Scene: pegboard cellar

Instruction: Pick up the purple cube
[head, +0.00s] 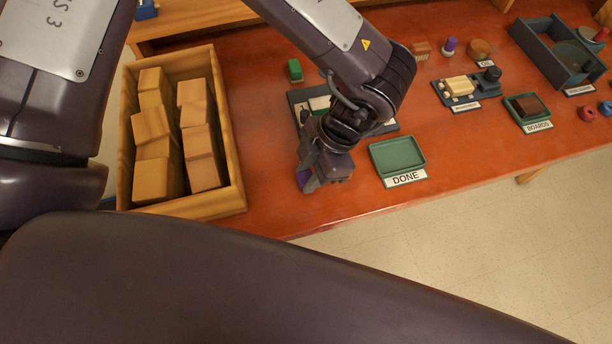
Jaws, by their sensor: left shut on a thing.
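My left gripper (318,186) points down over the red-brown table, between the wooden crate and the green tray labelled DONE. It is shut on the purple cube (304,178), which shows only as a small purple patch at the jaws. The rest of the cube is hidden by the gripper. I cannot tell whether the cube touches the table. My right gripper is not in view.
A wooden crate (240,190) with several wooden blocks stands at left. The empty DONE tray (398,155) sits right of the gripper. Behind are a green block (295,70), a dark mat partly hidden by my arm, and a BOARDS tray (527,112). The table's front edge is close.

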